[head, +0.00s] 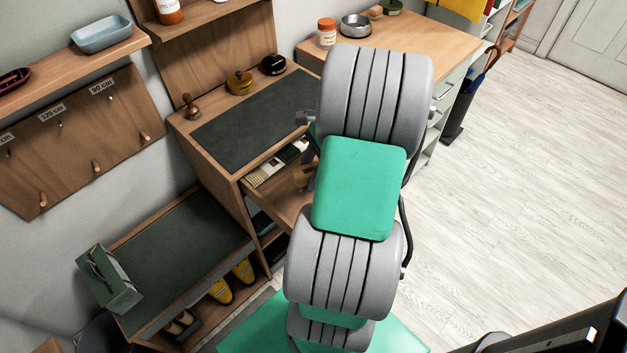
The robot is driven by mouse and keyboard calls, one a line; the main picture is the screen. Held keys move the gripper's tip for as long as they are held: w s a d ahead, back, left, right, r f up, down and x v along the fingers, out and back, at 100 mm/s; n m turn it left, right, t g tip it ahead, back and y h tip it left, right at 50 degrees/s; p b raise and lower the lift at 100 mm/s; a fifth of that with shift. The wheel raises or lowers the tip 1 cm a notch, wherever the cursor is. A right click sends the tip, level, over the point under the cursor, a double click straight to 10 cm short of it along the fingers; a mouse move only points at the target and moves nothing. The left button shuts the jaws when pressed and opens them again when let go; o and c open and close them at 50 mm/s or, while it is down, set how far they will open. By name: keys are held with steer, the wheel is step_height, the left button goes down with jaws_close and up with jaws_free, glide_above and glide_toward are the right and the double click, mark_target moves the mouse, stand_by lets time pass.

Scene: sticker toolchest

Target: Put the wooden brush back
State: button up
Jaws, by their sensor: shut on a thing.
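An open drawer (262,198) sticks out of the wooden cabinet under the dark mat. A brown wooden piece, which looks like the wooden brush (301,176), shows over the right part of the drawer, beside my arm. My gripper (309,183) is mostly hidden behind my grey and green arm; only a dark bit shows at the brush. It is shut on the brush. Whether the brush touches the drawer floor I cannot tell. A pale bristled block (268,170) and other small items lie along the drawer's back.
The cabinet top has a dark mat (245,118), a wooden stamp-like knob (190,106) and round tins (239,83). A bench (190,255) with a green box (108,280) stands at lower left. The floor (500,180) at right is clear.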

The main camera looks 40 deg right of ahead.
steer(key=f, duration=0.3)
steer(key=shift+w+f+b, duration=0.2)
steer(key=shift+f+b, duration=0.15)
steer(key=shift+b, duration=0.05)
steer(key=shift+a, duration=0.1)
steer(key=o, duration=0.8)
steer(key=shift+s+f, duration=0.1)
steer(key=o, duration=0.5)
steer(key=shift+a, duration=0.15)
steer(key=shift+s, duration=0.1)
steer(key=shift+r, duration=0.25)
